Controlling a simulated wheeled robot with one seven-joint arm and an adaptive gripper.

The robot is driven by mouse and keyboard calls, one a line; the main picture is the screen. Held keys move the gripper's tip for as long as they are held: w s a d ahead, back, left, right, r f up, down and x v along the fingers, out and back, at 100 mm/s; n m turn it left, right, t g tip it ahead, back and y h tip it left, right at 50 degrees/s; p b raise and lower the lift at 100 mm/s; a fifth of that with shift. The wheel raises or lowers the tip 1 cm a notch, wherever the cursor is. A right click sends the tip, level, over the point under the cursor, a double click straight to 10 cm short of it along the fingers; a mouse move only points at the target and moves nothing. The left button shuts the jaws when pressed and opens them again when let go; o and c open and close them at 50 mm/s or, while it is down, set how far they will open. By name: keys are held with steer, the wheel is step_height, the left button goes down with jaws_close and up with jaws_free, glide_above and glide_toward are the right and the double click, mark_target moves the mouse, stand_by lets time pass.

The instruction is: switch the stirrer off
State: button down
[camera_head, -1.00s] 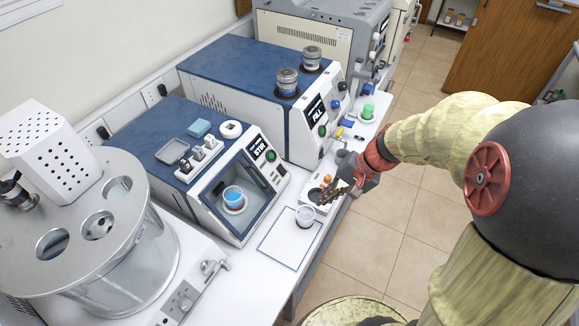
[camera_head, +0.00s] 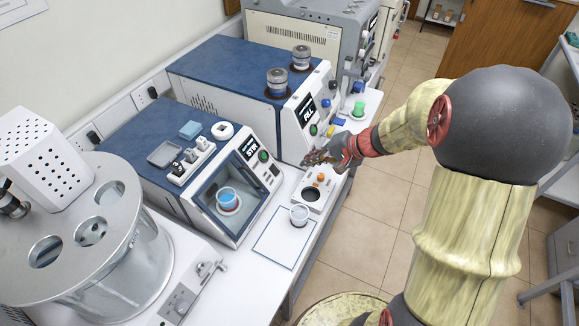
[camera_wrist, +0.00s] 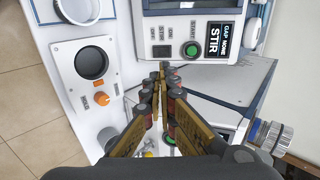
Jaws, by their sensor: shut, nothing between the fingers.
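The stirrer (camera_head: 240,180) is the blue and white machine labelled STIR, with a beaker (camera_head: 229,199) of blue liquid behind its window. Its panel has a green round button (camera_head: 263,156). In the wrist view, the STIR label (camera_wrist: 213,40), the green START button (camera_wrist: 192,49) and a dark ON-marked control (camera_wrist: 162,51) show at the top. My gripper (camera_head: 306,160) is shut and empty, to the right of the panel in the head view. In the wrist view my fingertips (camera_wrist: 160,66) sit just below the dark control in the picture; whether they touch the panel I cannot tell.
A small white unit (camera_head: 309,195) with a dark round well and orange knob (camera_wrist: 102,99) lies on the bench below my gripper. A white cup (camera_head: 299,215) stands near it on a marked mat (camera_head: 280,243). The FILL machine (camera_head: 245,90) stands behind the stirrer.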

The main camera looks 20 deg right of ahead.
mark_target(277, 171)
steer(key=b+x, duration=0.1)
steer(key=x, duration=1.2)
steer(key=shift+w+a+f, duration=0.2)
steer(key=shift+f, duration=0.1)
steer(key=shift+f+b, duration=0.1)
steer(key=shift+b, duration=0.45)
steer(key=b, duration=0.3)
steer(key=shift+w+f, duration=0.1)
steer(key=shift+f, duration=0.3)
steer(key=shift+t+b, duration=0.3)
steer(key=shift+b, duration=0.45)
steer(key=t+y+b, duration=0.1)
steer(key=b, duration=0.4)
steer(key=shift+f, duration=0.25)
steer(key=shift+a+r, duration=0.1)
steer(key=shift+r, duration=0.25)
steer(key=shift+a+r, duration=0.1)
steer(key=shift+r, duration=0.55)
